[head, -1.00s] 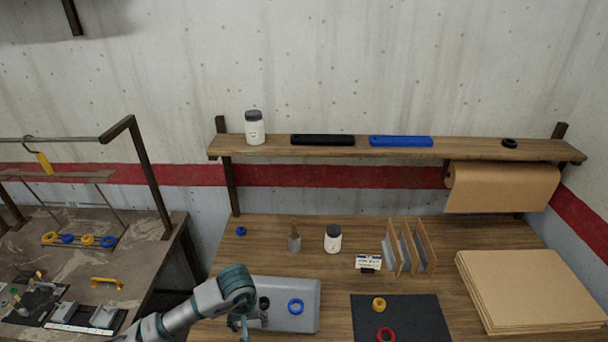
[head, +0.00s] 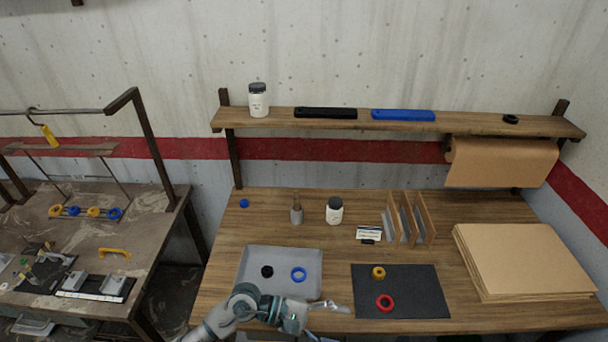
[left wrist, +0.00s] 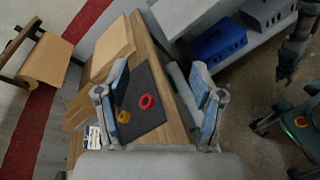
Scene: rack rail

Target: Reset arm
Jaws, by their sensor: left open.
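My left arm comes in at the bottom of the head view, and its gripper (head: 326,308) is over the table's front edge, between the grey tray (head: 245,272) and the dark mat (head: 408,304). In the left wrist view the left gripper (left wrist: 163,100) has its two blue-padded fingers wide apart with nothing between them. Beyond the fingers lie the mat (left wrist: 152,82), a red ring (left wrist: 146,101) and a yellow ring (left wrist: 124,117). In the head view, the red ring (head: 384,302) and yellow ring (head: 378,272) rest on the mat. My right gripper is not seen.
The tray holds a blue ring (head: 298,274) and a black ring (head: 267,271). Cardboard sheets (head: 520,258) lie at right. A bottle (head: 297,212), white jar (head: 334,212) and upright dividers (head: 405,222) stand behind. A shelf (head: 470,122) spans the back. A second bench (head: 150,215) stands left.

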